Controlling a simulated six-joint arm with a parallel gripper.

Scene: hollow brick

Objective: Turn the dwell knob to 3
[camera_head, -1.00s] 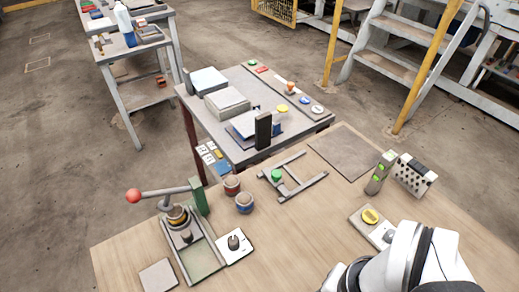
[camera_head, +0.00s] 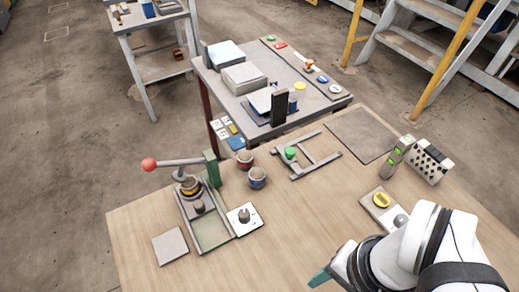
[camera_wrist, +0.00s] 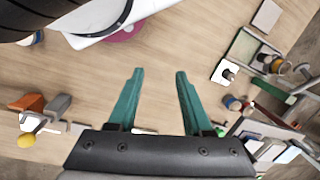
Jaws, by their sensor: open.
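A dark round knob (camera_head: 243,215) stands on a white plate with dial marks, right of the lever press; it is the likely dwell knob. Its label and setting are too small to read. The knob (camera_wrist: 228,72) also shows at the right in the wrist view. My gripper (camera_wrist: 158,72) is open, its two teal fingers apart with only bare wood seen between them. In the head view one teal fingertip of my gripper (camera_head: 320,277) shows at the table's front, right of and nearer than the knob, well apart from it. The other finger is hidden there.
The press (camera_head: 190,188) with its red-ball lever stands left of the knob. Two cans (camera_head: 257,177) stand behind it. A grey square plate (camera_head: 170,246) lies in front. A yellow button box (camera_head: 381,200) is near my arm. Bare wood lies between my gripper and the knob.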

